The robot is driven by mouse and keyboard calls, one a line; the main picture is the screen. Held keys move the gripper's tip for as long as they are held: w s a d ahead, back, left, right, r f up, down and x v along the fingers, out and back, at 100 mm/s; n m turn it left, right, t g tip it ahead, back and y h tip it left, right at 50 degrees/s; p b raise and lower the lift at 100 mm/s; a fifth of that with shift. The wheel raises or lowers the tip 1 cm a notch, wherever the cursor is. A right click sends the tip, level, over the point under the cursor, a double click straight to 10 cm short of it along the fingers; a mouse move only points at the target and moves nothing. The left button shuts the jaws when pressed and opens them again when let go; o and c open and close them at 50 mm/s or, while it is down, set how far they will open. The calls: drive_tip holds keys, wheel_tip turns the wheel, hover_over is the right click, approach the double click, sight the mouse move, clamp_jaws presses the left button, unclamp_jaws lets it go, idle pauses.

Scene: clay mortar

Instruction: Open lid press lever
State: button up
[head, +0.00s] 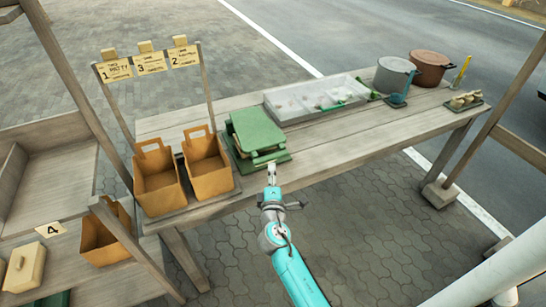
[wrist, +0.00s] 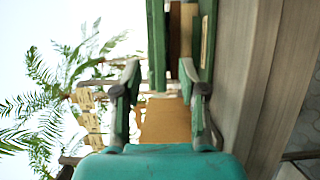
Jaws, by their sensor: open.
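A green press (head: 257,129) stands near the front edge of the wooden table, beside the orange-brown bags. Its flat upper slab, which looks like the lid, lies over a wider green base (head: 283,158). In the wrist view, which is turned sideways, the upper slab (wrist: 156,45) and the base (wrist: 208,40) show as two green strips with a gap between them. I cannot pick out the lever for certain. My gripper (head: 271,168) is at the front side of the press. In the wrist view my gripper (wrist: 158,78) is open and empty, its fingers pointing at the press.
Two orange-brown bags (head: 156,178) stand left of the press, below a sign rack (head: 149,63). A white sectioned tray (head: 318,97), a grey pot (head: 393,75) and a brown pot (head: 430,67) stand to the right. The table front (head: 360,140) is clear right of the press.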

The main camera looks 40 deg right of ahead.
sight(271, 160)
drive_tip(key=x, duration=0.8)
drive_tip(key=shift+f, duration=0.1)
clamp_jaws()
